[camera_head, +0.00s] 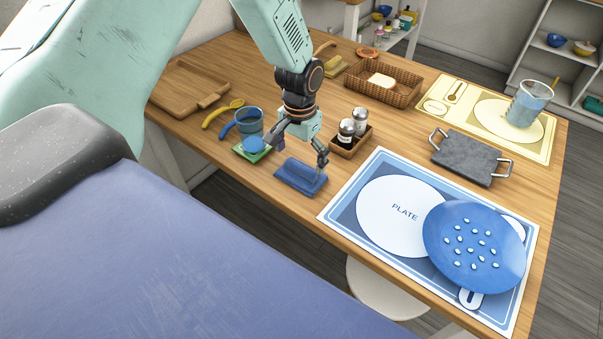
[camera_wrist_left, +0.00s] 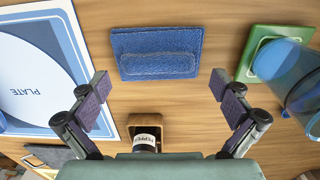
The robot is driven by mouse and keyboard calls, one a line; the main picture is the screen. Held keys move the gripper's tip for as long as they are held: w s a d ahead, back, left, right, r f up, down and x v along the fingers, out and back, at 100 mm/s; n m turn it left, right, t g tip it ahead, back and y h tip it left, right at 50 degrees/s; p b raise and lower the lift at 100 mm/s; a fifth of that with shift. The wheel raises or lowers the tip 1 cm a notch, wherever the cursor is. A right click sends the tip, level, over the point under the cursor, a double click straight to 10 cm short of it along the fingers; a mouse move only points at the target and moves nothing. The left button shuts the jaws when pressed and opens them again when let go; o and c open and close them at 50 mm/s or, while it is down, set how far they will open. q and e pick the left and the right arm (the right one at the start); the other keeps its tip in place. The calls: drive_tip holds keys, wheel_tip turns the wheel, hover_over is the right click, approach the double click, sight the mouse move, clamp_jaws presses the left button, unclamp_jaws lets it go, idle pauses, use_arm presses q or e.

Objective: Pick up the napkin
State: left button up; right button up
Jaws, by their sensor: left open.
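The napkin (camera_head: 300,177) is a folded dark blue cloth lying flat on the wooden table near its front edge. It also shows in the left wrist view (camera_wrist_left: 157,53), with a thicker folded band across its middle. My left gripper (camera_head: 300,152) is open and empty, pointing down above the napkin in the head view. In the left wrist view, its two fingers (camera_wrist_left: 160,85) are spread wide, with the napkin beyond and between them. The fingers appear apart from the cloth. My right gripper is not in view.
A blue cup (camera_head: 249,122) and green coaster (camera_head: 247,155) are left of the napkin. A small wooden caddy (camera_head: 348,148) with two shakers is close right. The blue placemat (camera_head: 345,213) lies further right, with a blue plate (camera_head: 474,247) over it.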

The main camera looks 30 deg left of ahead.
sight(300, 166)
use_arm(q)
drive_tip(key=shift+w+f, duration=0.15)
drive_tip(key=shift+f, duration=1.1)
drive_tip(key=shift+s+d+r, duration=0.25)
drive_tip(key=shift+s+r, duration=0.05)
drive_tip(key=shift+s, duration=0.15)
drive_tip(key=shift+w+a+f, duration=0.2)
drive_tip(key=shift+w+f, duration=0.15)
drive_tip(key=shift+w, duration=0.05)
drive_tip(key=c, duration=0.4)
drive_tip(key=shift+s+d+r, duration=0.15)
drive_tip(key=shift+s+r, duration=0.15)
drive_tip(key=c, duration=0.5)
drive_tip(key=shift+o, duration=0.2)
drive_tip(key=shift+w+f, duration=0.15)
drive_tip(key=shift+w, duration=0.05)
drive_tip(key=shift+w+r, duration=0.1)
drive_tip(key=shift+r, duration=0.15)
wheel_tip(300, 166, up, 9)
drive_tip(key=shift+f+p, duration=0.15)
drive_tip(key=shift+p, duration=0.5)
drive_tip(key=shift+r, duration=0.45)
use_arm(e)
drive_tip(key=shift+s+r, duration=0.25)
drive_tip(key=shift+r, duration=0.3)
use_arm(q)
drive_tip(key=shift+s, duration=0.2)
